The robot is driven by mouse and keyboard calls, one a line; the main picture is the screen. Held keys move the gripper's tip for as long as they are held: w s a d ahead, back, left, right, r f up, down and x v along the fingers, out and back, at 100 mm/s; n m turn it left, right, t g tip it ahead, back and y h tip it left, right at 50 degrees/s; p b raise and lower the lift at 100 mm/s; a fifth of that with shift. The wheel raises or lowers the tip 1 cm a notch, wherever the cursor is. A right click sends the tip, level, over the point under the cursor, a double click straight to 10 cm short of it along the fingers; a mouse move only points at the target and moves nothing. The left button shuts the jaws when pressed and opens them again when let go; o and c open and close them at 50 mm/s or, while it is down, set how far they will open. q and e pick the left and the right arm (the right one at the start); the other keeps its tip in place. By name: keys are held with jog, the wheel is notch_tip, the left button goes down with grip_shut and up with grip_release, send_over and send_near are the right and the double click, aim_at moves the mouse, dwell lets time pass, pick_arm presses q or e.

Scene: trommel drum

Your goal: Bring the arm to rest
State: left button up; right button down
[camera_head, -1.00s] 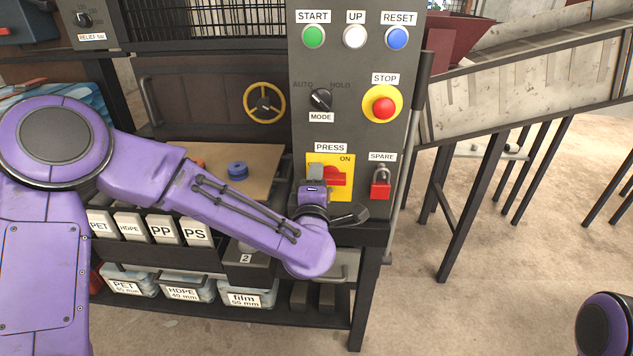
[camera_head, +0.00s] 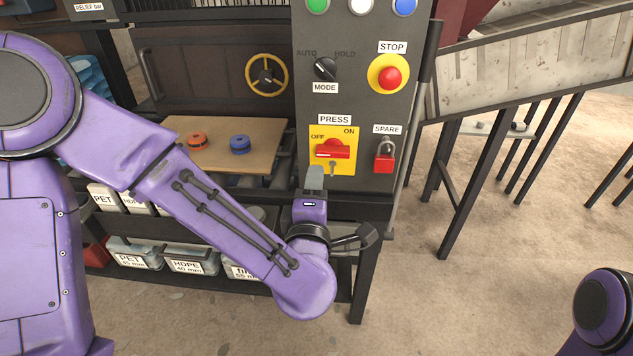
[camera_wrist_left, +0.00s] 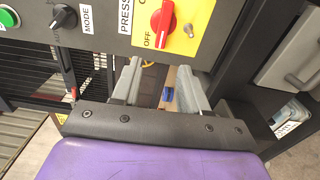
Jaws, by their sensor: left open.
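My left arm reaches in from the left in the head view and ends in my left gripper (camera_head: 315,178). The gripper points at the grey control panel (camera_head: 366,110), just below the red PRESS switch (camera_head: 333,149) on its yellow plate. In the left wrist view the two grey fingers of the gripper (camera_wrist_left: 160,80) stand apart with nothing between them. The PRESS switch (camera_wrist_left: 162,22) is beyond the fingers there, and I see no contact with it. Only a purple part of my right arm (camera_head: 605,315) shows at the lower right; its gripper is out of the picture.
A red STOP button (camera_head: 394,78), a black MODE knob (camera_head: 325,68) and a red padlock (camera_head: 384,157) are on the panel. A board (camera_head: 265,135) with an orange and a blue disc lies left of it. Labelled bins stand below.

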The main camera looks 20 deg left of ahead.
pick_arm(q)
jog(key=s+a+f+m+g+h+p, duration=0.1)
jog(key=s+f+m+g+p, duration=0.1)
jog(key=f+m, duration=0.35)
jog(key=s+a+f+m+g+h+p, duration=0.1)
jog(key=s+a+f+m+g+p, duration=0.15)
jog(key=f, duration=0.55)
jog(key=s+a+f+m+g+h+p, duration=0.1)
jog(key=f+m+g+h, duration=0.15)
jog(key=f, duration=0.45)
jog(key=s+a+f+m+g+y+p, duration=0.1)
jog(key=s+a+f+m+g+p, duration=0.1)
jog(key=s, duration=0.8)
jog(key=s+a+f+m+g+y+p, duration=0.2)
jog(key=s+a+f+g, duration=0.3)
jog(key=s, duration=0.6)
notch_tip(320, 180, down, 3)
jog(key=shift+a+r+p, duration=0.15)
jog(key=shift+a+p, duration=0.35)
jog(key=shift+a, duration=0.45)
jog(key=shift+c, duration=0.2)
